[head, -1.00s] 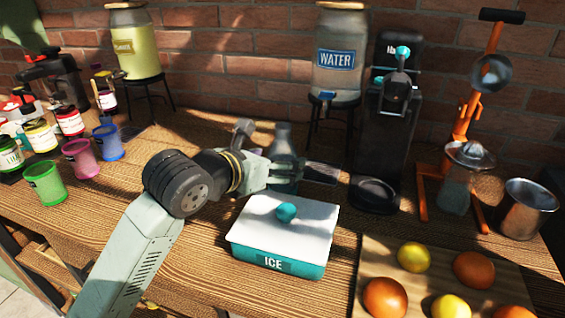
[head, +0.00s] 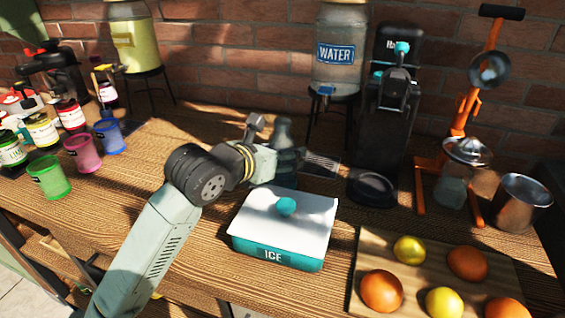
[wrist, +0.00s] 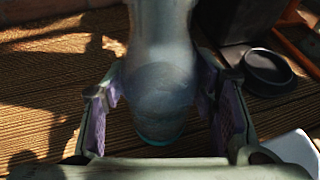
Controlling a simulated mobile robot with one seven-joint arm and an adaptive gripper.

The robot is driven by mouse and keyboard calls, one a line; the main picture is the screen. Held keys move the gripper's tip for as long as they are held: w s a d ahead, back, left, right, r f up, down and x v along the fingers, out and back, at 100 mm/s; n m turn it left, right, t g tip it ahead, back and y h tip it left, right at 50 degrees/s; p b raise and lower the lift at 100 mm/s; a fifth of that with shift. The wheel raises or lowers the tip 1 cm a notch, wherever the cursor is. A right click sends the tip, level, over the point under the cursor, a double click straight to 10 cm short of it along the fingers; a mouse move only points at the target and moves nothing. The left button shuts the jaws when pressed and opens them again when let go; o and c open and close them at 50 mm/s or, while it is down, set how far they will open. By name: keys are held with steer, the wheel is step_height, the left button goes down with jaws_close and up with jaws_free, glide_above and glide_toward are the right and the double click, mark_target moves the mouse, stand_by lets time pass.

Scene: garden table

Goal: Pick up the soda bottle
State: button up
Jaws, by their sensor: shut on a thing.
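The soda bottle (head: 284,137) is a bluish-grey see-through bottle standing behind the ice box on the wooden table. In the wrist view the bottle (wrist: 162,75) is upright between the two fingers, with its teal base low in the picture. My gripper (wrist: 165,105) is shut on the bottle's body. In the head view my gripper (head: 290,165) reaches in from the left, and part of the bottle is hidden by it. I cannot tell whether the base touches the table.
The teal ice box (head: 280,258) with a white lid is just in front of my gripper. A black soda machine (head: 390,125) stands close on the right. A water jar (head: 338,55) is behind. Fruit on a board (head: 365,245) lies front right. Coloured cups (head: 83,155) stand left.

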mark_target(276, 139)
steer(key=c, duration=0.9)
steer(key=shift+o, duration=0.2)
steer(key=shift+r, duration=0.2)
steer(key=shift+r+b, duration=0.7)
steer(key=shift+r, duration=0.6)
steer(key=shift+a+r, duration=0.15)
steer(key=shift+r, duration=0.1)
steer(key=s+a+b, duration=0.2)
steer(key=a, duration=0.5)
steer(key=s+a+r+b, duration=0.1)
steer(key=s+a+b, duration=0.1)
steer(key=a, duration=0.6)
steer(key=shift+r+b, duration=0.25)
steer(key=shift+b, duration=0.45)
steer(key=shift+s+a, duration=0.1)
